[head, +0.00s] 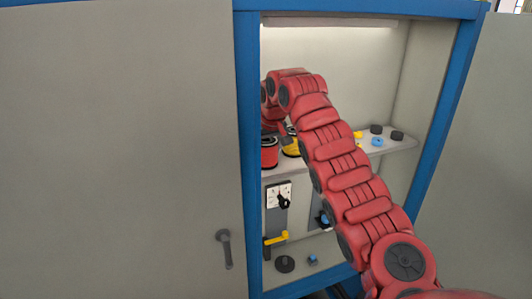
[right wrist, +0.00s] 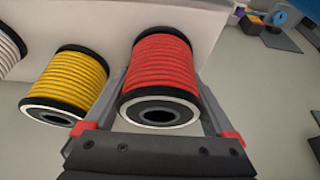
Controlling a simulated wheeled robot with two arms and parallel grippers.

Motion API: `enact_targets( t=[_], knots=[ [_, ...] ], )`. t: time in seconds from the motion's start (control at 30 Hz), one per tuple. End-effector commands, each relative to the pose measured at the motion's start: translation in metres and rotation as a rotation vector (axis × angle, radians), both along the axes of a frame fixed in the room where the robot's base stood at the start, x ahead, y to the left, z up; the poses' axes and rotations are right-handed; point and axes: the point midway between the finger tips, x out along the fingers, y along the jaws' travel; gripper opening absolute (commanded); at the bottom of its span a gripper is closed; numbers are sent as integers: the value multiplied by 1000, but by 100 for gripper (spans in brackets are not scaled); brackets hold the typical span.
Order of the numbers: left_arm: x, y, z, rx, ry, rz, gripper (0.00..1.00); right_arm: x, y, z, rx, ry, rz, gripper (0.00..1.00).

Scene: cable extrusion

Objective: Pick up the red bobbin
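The red bobbin (head: 269,153) stands at the left end of the shelf inside the blue-framed cabinet. In the right wrist view the red bobbin (right wrist: 163,65), with black end flanges, lies between the two fingers of my right gripper (right wrist: 163,85). The fingers are spread, one on each side of it; a firm grip does not show. In the head view my right arm reaches into the cabinet and its bent wrist is above the bobbin, with the fingers mostly hidden. My left gripper is not in view.
A yellow bobbin (right wrist: 72,82) stands close beside the red one, with a white bobbin (right wrist: 10,50) beyond. The shelf (head: 390,148) holds small black, blue and yellow parts at right. A switch panel (head: 278,195) and yellow handle (head: 276,239) are below. The cabinet's blue frame (head: 248,150) borders the opening.

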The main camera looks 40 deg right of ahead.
Motion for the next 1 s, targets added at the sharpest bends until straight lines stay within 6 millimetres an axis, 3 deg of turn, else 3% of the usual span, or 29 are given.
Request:
enact_targets(
  t=[0.03, 0.2, 0.63, 1.0],
  knots=[
    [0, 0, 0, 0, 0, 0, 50, 0, 0, 0, 0, 0, 0, 55],
    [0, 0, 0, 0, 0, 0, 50, 0, 0, 0, 0, 0, 0, 26],
    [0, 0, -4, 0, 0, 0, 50, 0, 3, 7, 0, -1, 1, 26],
    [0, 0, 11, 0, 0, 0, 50, -8, 11, 51, 0, 0, 2, 26]
  ],
)
